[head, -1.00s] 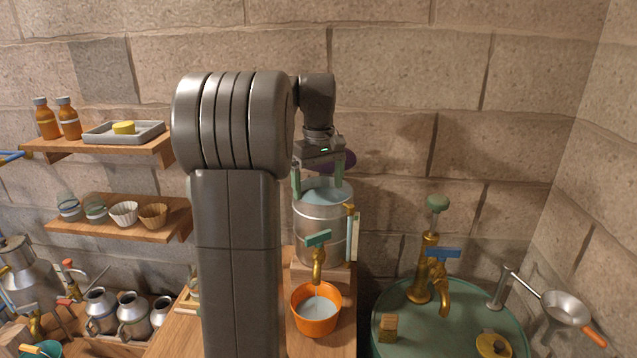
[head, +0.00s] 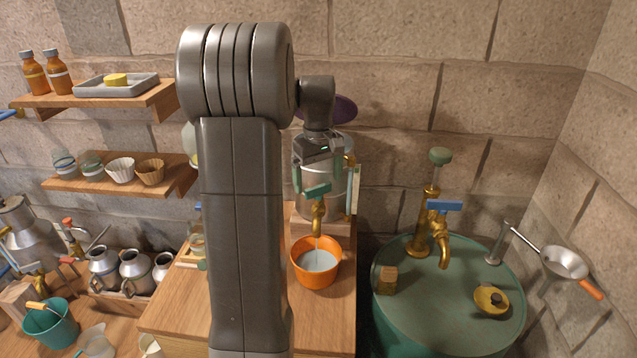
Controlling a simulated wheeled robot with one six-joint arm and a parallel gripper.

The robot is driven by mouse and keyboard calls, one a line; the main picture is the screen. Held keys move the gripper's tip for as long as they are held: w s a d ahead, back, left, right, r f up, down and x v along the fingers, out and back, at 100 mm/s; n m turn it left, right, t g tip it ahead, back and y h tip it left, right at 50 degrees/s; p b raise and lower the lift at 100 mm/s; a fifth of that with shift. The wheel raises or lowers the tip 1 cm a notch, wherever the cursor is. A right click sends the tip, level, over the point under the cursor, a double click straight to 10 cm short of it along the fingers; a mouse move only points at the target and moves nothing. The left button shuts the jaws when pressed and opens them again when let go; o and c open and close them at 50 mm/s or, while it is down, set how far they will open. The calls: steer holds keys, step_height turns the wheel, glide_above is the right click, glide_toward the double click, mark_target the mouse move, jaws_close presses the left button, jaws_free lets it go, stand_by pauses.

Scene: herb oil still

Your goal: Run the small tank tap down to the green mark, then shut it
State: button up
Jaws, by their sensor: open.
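The small metal tank (head: 324,205) stands on a wooden block against the wall, partly hidden by my gripper. Its brass tap (head: 318,212) has a teal handle (head: 317,190), slightly tilted. A thin stream falls from the spout into an orange bowl (head: 301,270) holding pale liquid. A narrow upright gauge (head: 354,190) with brass fittings is on the tank's right side; I cannot make out a green mark or the level on it. My gripper (head: 318,184) points down, open and empty, its green fingers apart around the handle's height; contact is not clear.
A green drum (head: 450,310) at right carries a brass tap with a blue handle (head: 444,205). A pan (head: 564,262) sticks out at far right. Shelves with bottles and cups (head: 120,170) are at left. Metal jugs (head: 135,268) and a teal bucket (head: 52,322) stand lower left.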

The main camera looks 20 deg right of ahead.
steer(key=shift+f, duration=1.05)
steer(key=c, duration=1)
steer(key=shift+m, duration=0.3)
steer(key=m+p, duration=0.1)
steer(key=m, duration=0.2)
steer(key=shift+r, duration=0.1)
steer(key=shift+m+p, duration=0.6)
steer(key=shift+m, duration=1.4)
steer(key=o, duration=1)
